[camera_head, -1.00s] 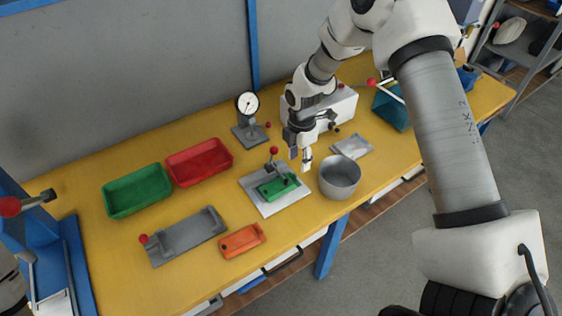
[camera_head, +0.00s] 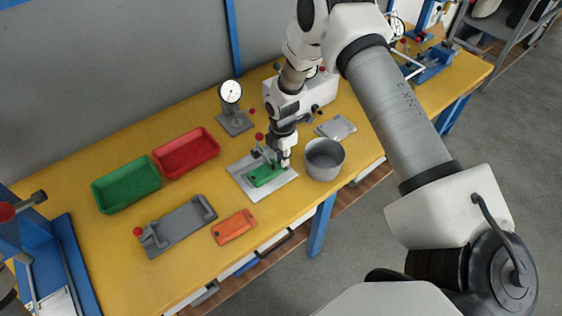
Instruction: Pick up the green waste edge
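A green part (camera_head: 266,174) lies on a light grey fixture plate (camera_head: 284,184) that has a red-knobbed clamp (camera_head: 260,140). A separate waste edge cannot be made out from the green part at this size. My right gripper (camera_head: 283,160) points down at the back right end of the green part, very close to it or touching. Its fingers are small and partly hidden, so I cannot tell whether they are open or shut on the edge. My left gripper is not in view.
A grey pot (camera_head: 324,160) stands just right of the fixture. A dial gauge stand (camera_head: 233,110), red bin (camera_head: 187,153) and green bin (camera_head: 126,186) are behind and left. A grey fixture (camera_head: 180,227) and orange part (camera_head: 234,226) are in front left. A white box (camera_head: 322,92) stands behind my arm.

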